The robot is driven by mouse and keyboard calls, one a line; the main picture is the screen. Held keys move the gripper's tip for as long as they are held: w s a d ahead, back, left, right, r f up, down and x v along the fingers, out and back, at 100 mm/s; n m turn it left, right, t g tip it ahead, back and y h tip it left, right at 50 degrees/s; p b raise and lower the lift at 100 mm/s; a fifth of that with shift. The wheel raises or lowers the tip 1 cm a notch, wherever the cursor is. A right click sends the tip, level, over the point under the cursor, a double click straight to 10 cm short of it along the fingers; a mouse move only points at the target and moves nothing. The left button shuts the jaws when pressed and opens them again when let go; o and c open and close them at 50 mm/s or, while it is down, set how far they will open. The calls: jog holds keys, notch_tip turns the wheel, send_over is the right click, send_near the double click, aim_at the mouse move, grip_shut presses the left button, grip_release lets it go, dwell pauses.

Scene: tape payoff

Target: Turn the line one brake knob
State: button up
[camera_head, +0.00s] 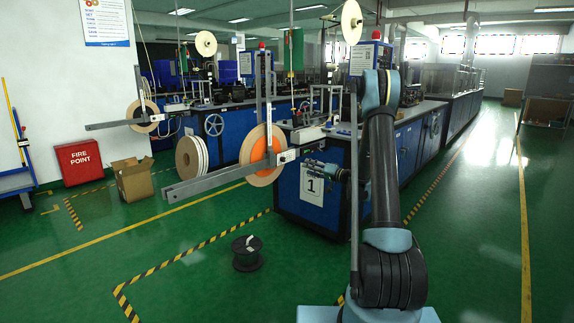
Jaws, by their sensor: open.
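The line one payoff stands at the front of the blue cabinet marked 1 (312,184). Its large tape reel (249,168) has a tan rim and an orange middle. A small pale block (288,156) sits at the right of the reel, by the long grey arm bar (205,184). I cannot make out the brake knob clearly; it is too small or hidden. My gripper (309,166) is dark and small in the picture, just right of the pale block and in front of the cabinet. It is open, with nothing seen between its fingers. I cannot tell whether it touches anything.
A black spool (247,253) lies on the green floor inside striped tape. A cardboard box (132,180) and red fire point box (82,164) are at left. The right aisle (470,210) is clear.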

aim_at(285, 160)
jog(key=x, duration=1.5)
jog(key=shift+w+a, duration=0.15)
jog(key=shift+a, duration=0.15)
grip_shut()
